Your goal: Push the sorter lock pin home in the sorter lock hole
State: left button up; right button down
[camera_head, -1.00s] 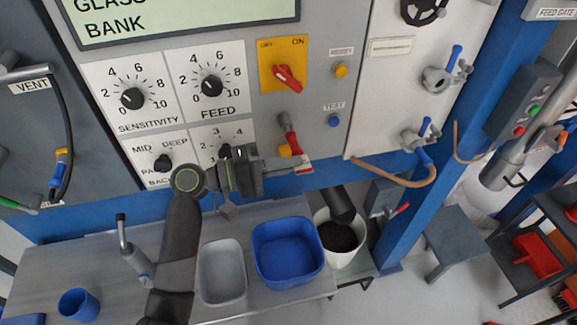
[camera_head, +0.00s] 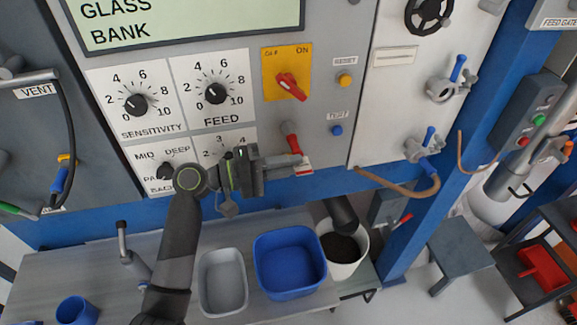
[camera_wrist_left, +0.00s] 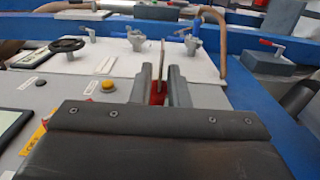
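My left gripper (camera_head: 298,162) is at the lower part of the grey panel, under the yellow ON switch plate. A red handle-like part (camera_head: 290,138), likely the lock pin, rises just above its fingers. A small white and red tag (camera_head: 305,168) shows beside the fingertips. In the left wrist view, the fingers (camera_wrist_left: 161,92) stand apart with a red piece (camera_wrist_left: 157,97) between them. I cannot tell whether they grip it. The lock hole is not clearly visible; the fingers cover this area. My right gripper is not in view.
Below are a grey bin (camera_head: 223,281), a blue bin (camera_head: 289,264) and a white bucket with dark contents (camera_head: 344,255). Valves (camera_head: 444,84) and a bent copper-coloured pipe (camera_head: 405,184) are to the right, before a blue post (camera_head: 462,120).

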pick_arm(q)
jog(key=shift+o, duration=1)
jog(key=b+v, duration=0.6)
jog(key=v, duration=1.1)
jog(key=shift+a, duration=0.2)
